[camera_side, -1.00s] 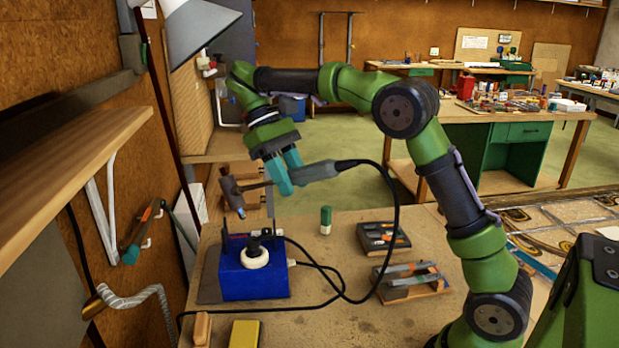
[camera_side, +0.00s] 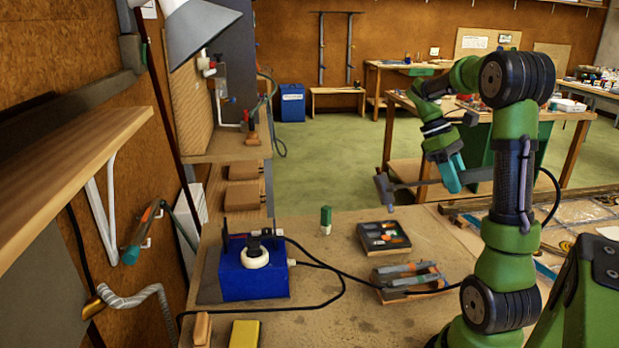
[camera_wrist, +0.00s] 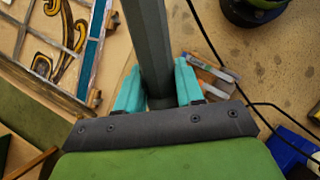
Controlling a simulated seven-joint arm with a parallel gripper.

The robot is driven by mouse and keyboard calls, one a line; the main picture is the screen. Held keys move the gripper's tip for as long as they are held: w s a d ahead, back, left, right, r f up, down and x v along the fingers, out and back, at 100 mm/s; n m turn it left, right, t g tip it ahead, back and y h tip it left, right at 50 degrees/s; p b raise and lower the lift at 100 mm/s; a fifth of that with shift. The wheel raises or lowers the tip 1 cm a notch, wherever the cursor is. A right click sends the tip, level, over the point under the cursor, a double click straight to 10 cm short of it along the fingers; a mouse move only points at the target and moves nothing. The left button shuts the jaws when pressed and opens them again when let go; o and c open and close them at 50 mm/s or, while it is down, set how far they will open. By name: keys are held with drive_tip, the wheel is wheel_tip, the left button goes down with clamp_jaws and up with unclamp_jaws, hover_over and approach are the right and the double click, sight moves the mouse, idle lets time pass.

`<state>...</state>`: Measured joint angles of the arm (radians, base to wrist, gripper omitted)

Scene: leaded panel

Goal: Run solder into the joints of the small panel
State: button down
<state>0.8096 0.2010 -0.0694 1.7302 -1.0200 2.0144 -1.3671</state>
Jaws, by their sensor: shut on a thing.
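My gripper (camera_side: 452,180) is shut on the soldering iron (camera_side: 405,186), which has a hammer-shaped head pointing left in the side view. It hangs in the air above the bench's far edge. In the wrist view the iron's grey body (camera_wrist: 150,40) runs up between the teal fingers of my gripper (camera_wrist: 158,85); its head is not in that view. The leaded panel (camera_wrist: 42,38), with brown-yellow scrolls, pale glass and a blue edge strip, lies at the wrist view's upper left. In the side view the panel (camera_side: 588,211) is partly hidden by my arm. No solder is clearly identifiable.
A blue box (camera_side: 250,278) with a white-ringed holder stands at the bench's left. A black cord (camera_side: 325,300) lies across the bench.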

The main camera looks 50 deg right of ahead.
drive_tip(key=shift+s+d+f+n, duration=0.2)
drive_tip(key=shift+d+f+n, duration=0.05)
drive_tip(key=shift+f+n, duration=0.2)
drive_tip(key=shift+w+d+f+n+h, duration=0.1)
drive_tip(key=shift+d+f+n+h, duration=0.3)
drive_tip(key=shift+f+h, duration=0.1)
drive_tip(key=shift+f, duration=2.6)
drive_tip(key=shift+w+f, duration=0.1)
drive_tip(key=shift+f, duration=0.45)
drive_tip(key=shift+r, duration=0.1)
idle(0.7)
drive_tip(key=shift+r, duration=3.05)
